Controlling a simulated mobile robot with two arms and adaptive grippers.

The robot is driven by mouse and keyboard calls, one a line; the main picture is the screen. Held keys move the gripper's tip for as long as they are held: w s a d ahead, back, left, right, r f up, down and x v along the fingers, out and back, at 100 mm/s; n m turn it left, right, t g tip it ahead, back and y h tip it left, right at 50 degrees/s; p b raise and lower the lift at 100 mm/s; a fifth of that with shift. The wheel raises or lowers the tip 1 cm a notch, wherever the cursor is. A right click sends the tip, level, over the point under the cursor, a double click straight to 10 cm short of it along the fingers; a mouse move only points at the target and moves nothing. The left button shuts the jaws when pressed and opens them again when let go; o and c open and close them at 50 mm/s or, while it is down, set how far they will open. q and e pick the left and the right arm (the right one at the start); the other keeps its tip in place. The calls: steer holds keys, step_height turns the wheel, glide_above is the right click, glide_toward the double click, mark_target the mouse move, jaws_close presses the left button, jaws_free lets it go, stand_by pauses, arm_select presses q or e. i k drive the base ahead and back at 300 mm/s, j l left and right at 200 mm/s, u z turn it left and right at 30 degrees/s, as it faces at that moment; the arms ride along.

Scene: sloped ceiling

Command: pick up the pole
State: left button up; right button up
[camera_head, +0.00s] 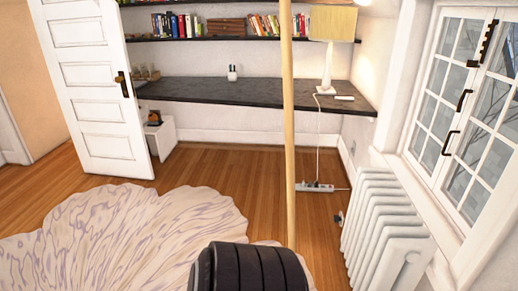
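The pole (288,130) is a long, thin, light wooden rod. It stands nearly upright a little right of the middle of the head view. Its upper end runs out of the top of the picture. Its lower part reaches down to a dark ribbed shape at the bottom edge, and its lower end cannot be made out. Neither of my grippers is in view, and nothing in view is seen holding the pole.
A dark desk (250,94) with a lamp (327,75) is behind the pole. A power strip (316,187) lies on the floor. A white radiator (382,225) stands at right, a pale rug (120,235) lies at left. An open white door (95,100) is at left.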

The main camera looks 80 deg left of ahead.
mark_target(285, 5)
steer(key=u, duration=2.3)
